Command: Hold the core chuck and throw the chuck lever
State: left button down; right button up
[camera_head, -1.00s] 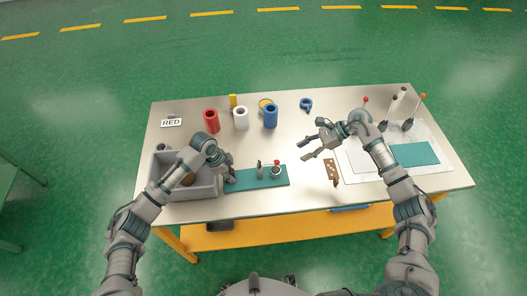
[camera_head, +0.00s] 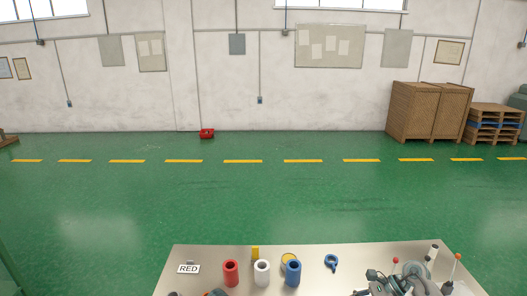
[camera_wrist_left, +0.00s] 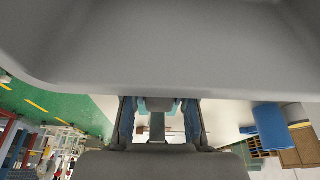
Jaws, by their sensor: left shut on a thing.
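In the left wrist view my left gripper (camera_wrist_left: 158,122) has its two dark fingers on either side of a grey post-like part (camera_wrist_left: 157,128), which I take to be the core chuck. It is shut on that part, with a teal surface behind. In the head view the chuck and its lever are below the picture edge, and the left gripper's grip cannot be seen there.
Orange-tipped levers (camera_head: 457,257) stand at the right. A large grey surface fills the top of the left wrist view.

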pick_arm(q)
jog(key=c, duration=0.8)
grip_release()
jog(key=shift+c, duration=0.2)
jog(key=d+p+v, duration=0.2)
jog(key=p+v, duration=0.7)
jog(key=v, duration=1)
jog(key=shift+r, duration=0.5)
jog(key=shift+d, duration=0.15)
